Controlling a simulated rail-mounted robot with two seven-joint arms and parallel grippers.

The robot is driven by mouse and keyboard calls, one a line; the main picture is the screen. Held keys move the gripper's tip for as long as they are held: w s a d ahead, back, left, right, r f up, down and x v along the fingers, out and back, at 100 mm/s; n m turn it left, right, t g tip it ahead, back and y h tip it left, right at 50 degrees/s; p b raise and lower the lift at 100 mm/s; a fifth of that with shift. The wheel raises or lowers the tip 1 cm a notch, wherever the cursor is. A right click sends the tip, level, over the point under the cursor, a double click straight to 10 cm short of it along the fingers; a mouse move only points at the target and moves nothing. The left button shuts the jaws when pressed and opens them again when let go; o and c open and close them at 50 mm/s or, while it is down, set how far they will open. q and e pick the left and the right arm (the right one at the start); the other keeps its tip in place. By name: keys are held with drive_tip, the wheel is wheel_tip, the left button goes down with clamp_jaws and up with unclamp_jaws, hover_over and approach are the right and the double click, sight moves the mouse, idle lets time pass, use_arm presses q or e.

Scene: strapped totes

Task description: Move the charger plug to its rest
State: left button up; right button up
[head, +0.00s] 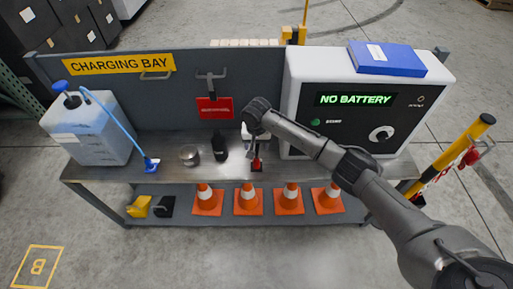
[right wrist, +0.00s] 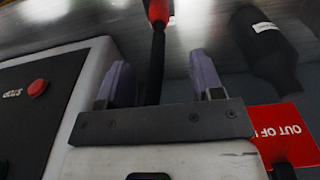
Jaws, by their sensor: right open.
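The charger plug, a red piece on a black stem, stands out at the front of the bench below my right gripper in the head view (head: 257,165). In the right wrist view its red end (right wrist: 158,10) is at the top edge, partly cut off, and its black stem (right wrist: 157,65) runs down between my fingers. My right gripper (head: 256,150) is open, its two purple fingers (right wrist: 163,78) on either side of the stem, with gaps to both. The plug's rest cannot be told for certain; a metal hook bracket (head: 210,84) is on the back panel. My left gripper is not in view.
The charger box (head: 349,120) reads NO BATTERY and carries a blue binder (head: 387,58). A red sign (head: 214,108) hangs on the panel. A black bottle-like object (head: 220,148), a round tin (head: 189,155) and a jug (head: 88,130) stand left. Orange cones (head: 247,201) fill the lower shelf.

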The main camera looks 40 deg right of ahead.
drive_tip(key=shift+s+r+p, duration=0.1)
drive_tip(key=shift+r+p, duration=0.25)
drive_tip(key=shift+r, duration=1.2)
drive_tip(key=shift+n, duration=0.3)
